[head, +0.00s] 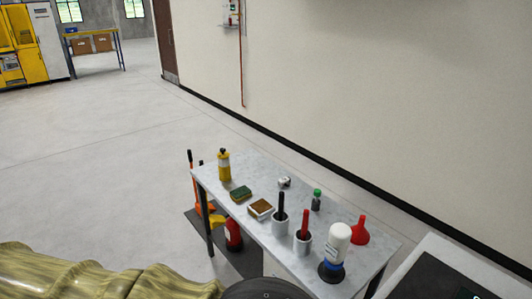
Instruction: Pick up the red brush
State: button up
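The red brush (304,222) stands upright in a grey cup (302,244) on the light table (228,165). Only its red handle shows clearly; its lower end is hidden inside the cup. A similar cup (279,227) just to its left holds a black-handled brush (281,205).
Floor at left is open.

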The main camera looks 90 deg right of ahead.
aim_at(304, 228)
jog(key=z, duration=1.15)
